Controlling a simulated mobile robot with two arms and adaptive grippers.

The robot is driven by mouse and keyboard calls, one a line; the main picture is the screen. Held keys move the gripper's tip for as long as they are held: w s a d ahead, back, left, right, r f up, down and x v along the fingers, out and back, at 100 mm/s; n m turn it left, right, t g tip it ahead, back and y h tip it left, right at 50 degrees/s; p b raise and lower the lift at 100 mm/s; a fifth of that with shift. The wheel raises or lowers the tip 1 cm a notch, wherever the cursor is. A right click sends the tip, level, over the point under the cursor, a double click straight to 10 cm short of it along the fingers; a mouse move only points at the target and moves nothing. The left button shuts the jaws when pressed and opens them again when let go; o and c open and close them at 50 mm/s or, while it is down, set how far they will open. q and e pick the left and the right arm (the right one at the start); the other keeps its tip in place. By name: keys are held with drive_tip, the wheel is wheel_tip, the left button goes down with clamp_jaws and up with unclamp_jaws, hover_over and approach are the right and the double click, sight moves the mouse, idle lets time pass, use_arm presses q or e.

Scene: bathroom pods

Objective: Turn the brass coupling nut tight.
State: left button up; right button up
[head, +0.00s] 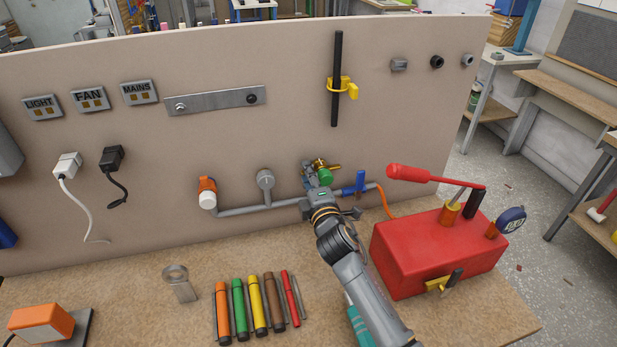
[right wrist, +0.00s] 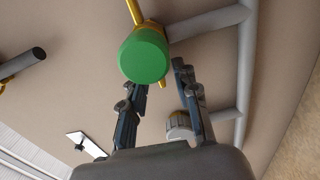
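A brass fitting (head: 329,168) with a round green cap (head: 325,176) sits on the pipework of the upright panel. In the right wrist view the green cap (right wrist: 144,55) hides most of the brass body (right wrist: 151,29) behind it. I cannot make out the coupling nut as a separate part. My right gripper (head: 322,193) is just below the fitting in the head view. My left gripper is not in view.
A grey pipe (head: 240,210) runs along the panel, with a round grey fitting (head: 265,179), an orange-and-white fitting (head: 207,193) and a blue-handled valve (head: 359,184). A red pump box (head: 438,250) stands right of my arm. Several coloured tubes (head: 256,304) lie on the bench (head: 130,285).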

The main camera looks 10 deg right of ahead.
drive_tip(key=s, duration=1.2)
drive_tip(key=shift+d, duration=0.2)
drive_tip(key=shift+f, duration=0.1)
